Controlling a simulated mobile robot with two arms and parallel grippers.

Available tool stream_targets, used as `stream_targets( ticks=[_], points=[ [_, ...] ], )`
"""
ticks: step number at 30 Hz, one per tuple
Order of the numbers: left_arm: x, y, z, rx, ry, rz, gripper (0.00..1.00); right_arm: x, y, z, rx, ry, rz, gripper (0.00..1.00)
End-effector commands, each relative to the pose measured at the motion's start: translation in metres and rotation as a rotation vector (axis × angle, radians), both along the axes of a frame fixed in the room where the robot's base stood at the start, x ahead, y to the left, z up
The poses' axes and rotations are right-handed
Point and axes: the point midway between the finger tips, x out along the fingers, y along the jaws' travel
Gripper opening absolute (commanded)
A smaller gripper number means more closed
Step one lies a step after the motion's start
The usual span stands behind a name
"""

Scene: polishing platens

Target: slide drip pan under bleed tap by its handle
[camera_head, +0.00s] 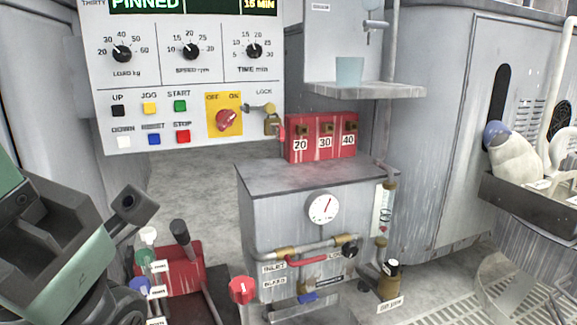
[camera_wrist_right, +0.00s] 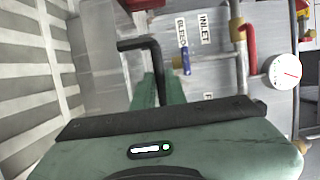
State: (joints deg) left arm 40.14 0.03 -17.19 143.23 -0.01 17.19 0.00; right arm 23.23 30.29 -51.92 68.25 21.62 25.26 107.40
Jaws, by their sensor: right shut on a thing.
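My right gripper (camera_wrist_right: 159,82) shows in the right wrist view, its two green fingers shut on a black bent handle (camera_wrist_right: 146,44). The handle joins the grey, partly see-through drip pan (camera_wrist_right: 97,48), seen low beside the cabinet front. The blue-handled bleed tap (camera_wrist_right: 186,61) is near the BLEED label, apart from the fingers; it also shows in the head view (camera_head: 308,298).
The grey cabinet (camera_head: 265,205) carries a gauge (camera_head: 322,208), pipes and a red knob (camera_head: 242,290). A red tray (camera_head: 178,278) with several coloured knobs stands left of it. A dark-topped brass part (camera_head: 389,280) stands at its right foot. Floor grating (camera_head: 455,300) lies right.

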Motion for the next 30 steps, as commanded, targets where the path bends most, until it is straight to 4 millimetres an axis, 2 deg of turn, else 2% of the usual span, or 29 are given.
stream_targets(
  ticks=[6, 15, 16, 18, 27, 30],
  points=[
    [0.0, -0.0001, -0.007, 0.0, 0.0, 0.0, 0.38, 0.0099, 0.0035, 0.0, 0.0, -0.001, 0.0, 0.0],
    [0.0, 0.0, -0.0067, 0.0, 0.0, 0.0, 0.38, 0.0109, 0.0037, 0.0009, 0.0, -0.001, 0.0, 0.0],
    [0.0001, 0.0, -0.0067, 0.0, 0.0, 0.0, 0.38, 0.0109, 0.0037, 0.0009, 0.0, -0.001, 0.0, 0.21],
    [0.0, 0.0, -0.0067, 0.0, 0.0, 0.0, 0.38, 0.0108, 0.0037, 0.0009, 0.0, -0.001, 0.0, 0.38],
    [0.0, 0.0, -0.0064, 0.0, 0.0, 0.0, 0.38, 0.0093, 0.0028, -0.002, -0.003, 0.005, -0.001, 0.38],
    [0.0002, 0.0, -0.0005, 0.0, 0.001, 0.0, 0.38, 0.0049, -0.001, -0.0001, -0.003, 0.006, -0.001, 0.38]
  ],
)
